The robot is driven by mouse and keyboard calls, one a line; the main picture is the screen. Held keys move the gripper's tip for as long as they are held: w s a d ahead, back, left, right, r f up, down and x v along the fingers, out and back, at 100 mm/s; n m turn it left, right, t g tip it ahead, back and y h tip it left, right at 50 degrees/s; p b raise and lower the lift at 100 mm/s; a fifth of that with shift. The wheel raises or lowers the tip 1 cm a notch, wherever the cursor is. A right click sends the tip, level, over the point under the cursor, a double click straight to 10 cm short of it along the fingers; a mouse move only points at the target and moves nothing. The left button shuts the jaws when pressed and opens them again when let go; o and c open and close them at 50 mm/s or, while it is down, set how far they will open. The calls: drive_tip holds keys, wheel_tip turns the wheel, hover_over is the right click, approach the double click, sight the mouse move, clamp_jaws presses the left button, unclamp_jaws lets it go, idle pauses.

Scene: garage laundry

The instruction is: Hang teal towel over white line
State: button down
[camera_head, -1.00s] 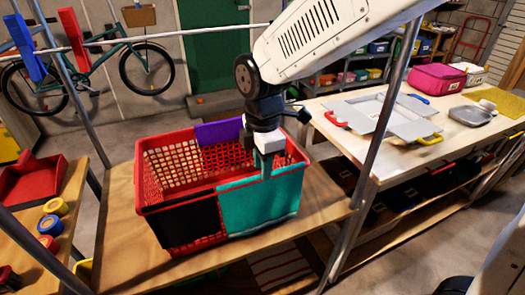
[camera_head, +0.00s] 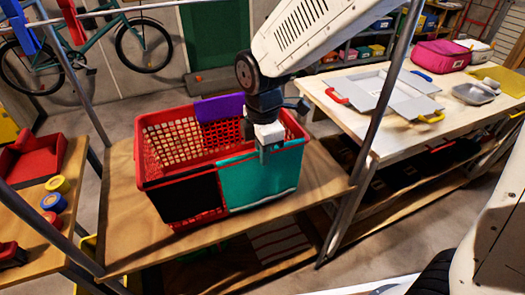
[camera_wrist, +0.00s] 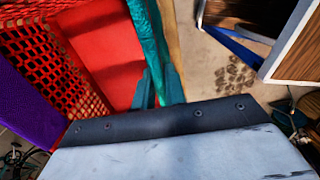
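The teal towel (camera_head: 258,180) is draped over the near side of the red basket (camera_head: 165,207), right of a black cloth (camera_head: 190,198). In the wrist view, a strip of the teal towel (camera_wrist: 150,35) runs along the basket rim to my fingers. My gripper (camera_head: 264,155) points down at the towel's top edge. The fingers (camera_wrist: 158,88) lie close together on either side of the towel strip; I cannot tell whether they clamp it.
A purple cloth (camera_head: 218,107) hangs over the basket's far rim. The basket stands on a wooden shelf (camera_head: 120,235) between metal posts (camera_head: 375,130). A workbench with a grey tray (camera_head: 395,97) is at right; a table with tape rolls (camera_head: 55,202) is at left.

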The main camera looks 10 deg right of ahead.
drive_tip(key=shift+r, duration=4.45)
drive_tip(key=shift+s, duration=0.15)
